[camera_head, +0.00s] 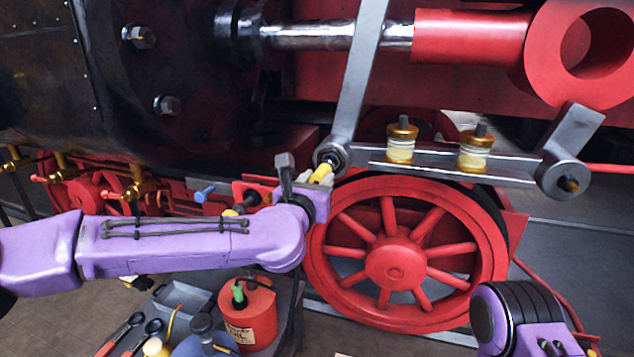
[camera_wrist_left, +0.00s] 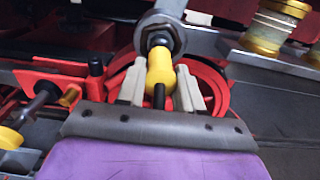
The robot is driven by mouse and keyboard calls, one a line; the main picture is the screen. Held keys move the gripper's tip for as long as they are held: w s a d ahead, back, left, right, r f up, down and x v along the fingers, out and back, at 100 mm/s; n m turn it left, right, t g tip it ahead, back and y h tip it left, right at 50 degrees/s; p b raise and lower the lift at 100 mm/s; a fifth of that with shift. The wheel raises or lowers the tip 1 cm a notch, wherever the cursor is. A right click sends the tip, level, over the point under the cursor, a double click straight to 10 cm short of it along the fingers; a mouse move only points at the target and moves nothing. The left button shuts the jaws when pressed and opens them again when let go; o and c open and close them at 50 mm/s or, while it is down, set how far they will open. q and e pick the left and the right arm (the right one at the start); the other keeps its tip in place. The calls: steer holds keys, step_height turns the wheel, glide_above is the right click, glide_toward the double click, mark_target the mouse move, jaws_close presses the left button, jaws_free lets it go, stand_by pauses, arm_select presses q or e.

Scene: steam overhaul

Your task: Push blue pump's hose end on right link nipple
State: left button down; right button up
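My left gripper (camera_head: 322,176) is at the left end of the grey link bar (camera_head: 437,167). In the left wrist view its two pale fingers (camera_wrist_left: 160,88) are on either side of a yellow hose end (camera_wrist_left: 160,68) and appear to touch it. A dark hose stub shows below the yellow piece. Its far end meets the steel nut and nipple (camera_wrist_left: 161,38); I cannot tell how far it is on. The bar's right end has a brownish nipple (camera_head: 569,185) with nothing on it. The blue pump (camera_head: 207,344) is partly cut off at the bottom. My right gripper is out of view.
A red oil can (camera_head: 248,316) and a grey tray (camera_head: 183,298) stand below my left arm. Two amber oil cups (camera_head: 401,141) (camera_head: 474,148) sit on the bar. A red spoked wheel (camera_head: 397,262) is behind. My right forearm shows at lower right.

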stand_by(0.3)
arm_select(q)
steer(key=shift+b+v, duration=0.9)
steer(key=shift+v, duration=1.55)
